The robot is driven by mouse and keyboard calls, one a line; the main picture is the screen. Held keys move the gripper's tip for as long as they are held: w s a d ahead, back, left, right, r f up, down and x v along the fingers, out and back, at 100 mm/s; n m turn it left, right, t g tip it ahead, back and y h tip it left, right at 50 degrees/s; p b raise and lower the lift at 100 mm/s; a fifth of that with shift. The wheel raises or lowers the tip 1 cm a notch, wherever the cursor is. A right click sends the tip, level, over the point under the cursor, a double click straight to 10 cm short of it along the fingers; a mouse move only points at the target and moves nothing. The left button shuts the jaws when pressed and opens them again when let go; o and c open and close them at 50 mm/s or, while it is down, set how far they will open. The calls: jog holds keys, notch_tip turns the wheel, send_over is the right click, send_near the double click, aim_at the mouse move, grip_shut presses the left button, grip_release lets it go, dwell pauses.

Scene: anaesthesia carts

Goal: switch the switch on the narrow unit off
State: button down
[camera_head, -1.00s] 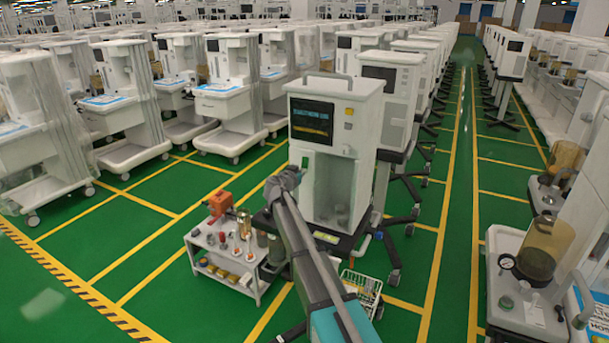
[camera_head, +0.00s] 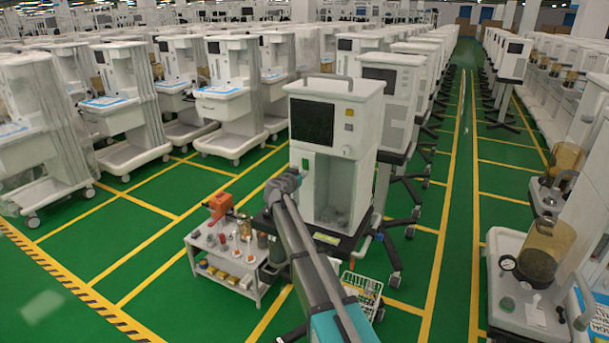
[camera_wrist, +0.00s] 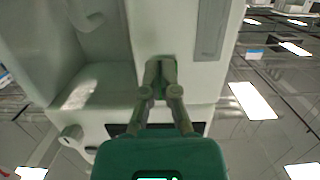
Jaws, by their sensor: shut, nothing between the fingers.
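The narrow unit (camera_head: 365,140) is a tall white cabinet on a wheeled base, with a dark, blank screen (camera_head: 312,121). A small green switch (camera_head: 305,165) shows on its front, low on the left beside the open recess. My gripper (camera_head: 301,174) is at this switch, with its fingers together and nothing held. In the wrist view, the closed fingertips (camera_wrist: 160,64) are at the green switch (camera_wrist: 172,70) and cover part of it. The switch's exact position is hidden, and I cannot tell whether the fingertips touch it.
A small white trolley (camera_head: 236,285) with an orange device and several small items stands left of the unit. A wire basket (camera_head: 366,291) is below my arm. More white carts stand behind and to the left. A green aisle (camera_head: 455,190) is clear at right.

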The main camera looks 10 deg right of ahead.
jog(key=s+a+f+b, duration=0.2)
jog(key=s+a, duration=0.5)
jog(key=s, duration=0.3)
jog(key=shift+s+a, duration=0.15)
jog(key=shift+a, duration=0.15)
jog(key=s+d+f+n+g+y, duration=0.1)
jog(key=s+d+f+g, duration=0.4)
jog(key=s, duration=0.4)
jog(key=s+d+f+n+g+y, duration=0.1)
jog(key=s+d+f+g, duration=0.2)
jog(key=s+d+f, duration=0.4)
jog(key=s+a+f+n+g+y, duration=0.1)
jog(key=s+f+n+g+y, duration=0.1)
jog(key=s, duration=0.8)
jog(key=s+a+f+n+g+y, duration=0.1)
jog(key=s+a+n+g+y, duration=0.1)
jog(key=s+y, duration=0.3)
jog(key=s+n+g, duration=0.1)
jog(key=s, duration=0.3)
jog(key=shift+s+f+y, duration=0.3)
jog(key=shift+s+f, duration=0.05)
jog(key=shift+s, duration=0.05)
jog(key=shift+a, duration=0.1)
